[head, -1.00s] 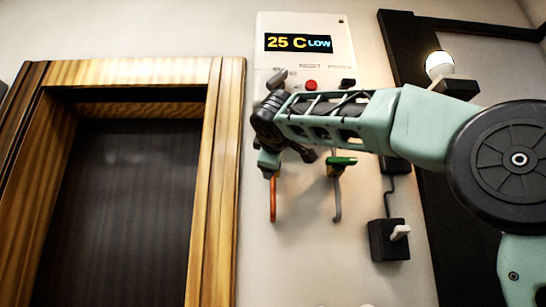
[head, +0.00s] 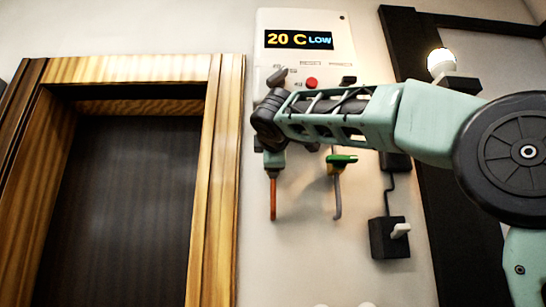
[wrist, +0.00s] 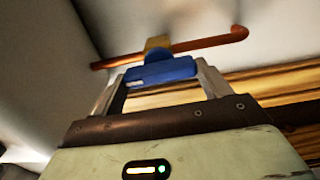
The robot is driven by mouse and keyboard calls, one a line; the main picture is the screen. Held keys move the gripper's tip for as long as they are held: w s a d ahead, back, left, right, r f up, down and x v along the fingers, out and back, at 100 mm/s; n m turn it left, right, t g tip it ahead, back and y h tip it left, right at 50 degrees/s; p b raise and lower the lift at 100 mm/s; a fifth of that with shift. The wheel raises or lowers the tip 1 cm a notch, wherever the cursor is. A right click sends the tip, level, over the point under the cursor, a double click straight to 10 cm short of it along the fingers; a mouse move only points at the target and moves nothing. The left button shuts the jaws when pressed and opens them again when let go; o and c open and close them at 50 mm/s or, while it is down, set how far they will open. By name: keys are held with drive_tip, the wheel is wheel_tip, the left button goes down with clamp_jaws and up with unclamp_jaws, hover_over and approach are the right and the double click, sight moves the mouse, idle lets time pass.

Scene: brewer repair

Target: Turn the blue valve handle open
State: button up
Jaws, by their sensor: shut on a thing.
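The blue valve handle (wrist: 160,71) shows in the wrist view between the two fingers of my gripper (wrist: 161,76). The fingers are shut on it, one at each end. Behind it a brass valve body (wrist: 158,43) sits on a copper pipe (wrist: 205,43). The handle lies roughly along the pipe. In the head view the copper pipe (head: 273,200) hangs below my wrist, and the blue handle is hidden behind my arm.
The white boiler (head: 340,62) above reads 20 C LOW and has a red button (head: 312,83). A green valve handle (head: 341,159) sits on a grey pipe (head: 337,195) to the right. A black switch box (head: 388,238) and a wooden frame (head: 222,180) flank the pipes.

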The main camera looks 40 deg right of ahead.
drive_tip(key=o, duration=1)
drive_tip(key=b+v, duration=0.4)
drive_tip(key=v, duration=1.3)
drive_tip(key=shift+s+a+b, duration=0.2)
drive_tip(key=shift+b, duration=0.2)
